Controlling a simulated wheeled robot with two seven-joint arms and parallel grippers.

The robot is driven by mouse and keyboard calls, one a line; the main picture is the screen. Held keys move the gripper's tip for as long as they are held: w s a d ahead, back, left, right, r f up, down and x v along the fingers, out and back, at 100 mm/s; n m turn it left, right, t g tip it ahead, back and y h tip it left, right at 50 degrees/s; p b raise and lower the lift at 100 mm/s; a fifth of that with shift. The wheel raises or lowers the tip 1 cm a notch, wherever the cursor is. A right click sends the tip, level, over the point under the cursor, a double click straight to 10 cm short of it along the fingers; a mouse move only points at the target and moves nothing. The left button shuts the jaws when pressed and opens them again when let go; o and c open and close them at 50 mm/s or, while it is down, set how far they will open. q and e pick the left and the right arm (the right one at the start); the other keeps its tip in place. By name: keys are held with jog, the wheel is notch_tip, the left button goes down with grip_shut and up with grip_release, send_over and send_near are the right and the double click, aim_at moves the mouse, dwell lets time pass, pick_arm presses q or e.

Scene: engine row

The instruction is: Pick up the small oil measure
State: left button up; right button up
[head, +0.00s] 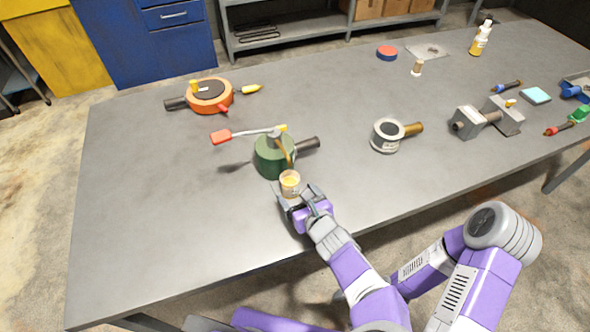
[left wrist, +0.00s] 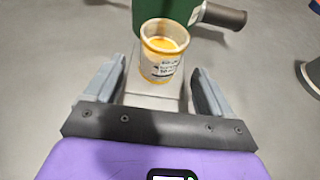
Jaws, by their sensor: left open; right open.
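The small oil measure (head: 290,183) is a small cup with a pale label and yellow-orange contents. It stands upright near the front of the table, close to the dark green engine (head: 268,158). My left gripper (head: 299,191) is open at its near side. In the left wrist view the measure (left wrist: 163,52) shows between and slightly beyond the tips of the two open fingers, with a visible gap on each side. I cannot tell from the view whether its base is hidden by the gripper. My right gripper is not seen.
A red-handled tool (head: 222,136) reaches to the green engine. An orange engine (head: 208,96) stands at the back left, a silver one (head: 384,145) to the right, and a grey block engine (head: 467,123) further right. The table's (head: 150,220) left front is clear.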

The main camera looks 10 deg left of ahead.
aim_at(287, 179)
pick_arm(q)
jog(key=shift+w+a+f, duration=0.15)
jog(key=shift+w+f, duration=0.05)
jog(key=shift+w, duration=0.25)
jog(key=shift+w+a+f+b, duration=0.15)
jog(key=shift+a+b, duration=0.25)
jog(key=shift+b, duration=0.5)
jog(key=shift+w+a+f, duration=0.1)
jog(key=shift+a, duration=0.1)
jog(key=b+x, duration=0.2)
jog(key=r+b+x, duration=0.1)
jog(key=x, duration=0.2)
jog(key=shift+w+b, duration=0.25)
jog(key=shift+b, duration=0.1)
jog(key=shift+c, duration=0.5)
jog(key=c, duration=1)
jog(key=shift+r, duration=0.25)
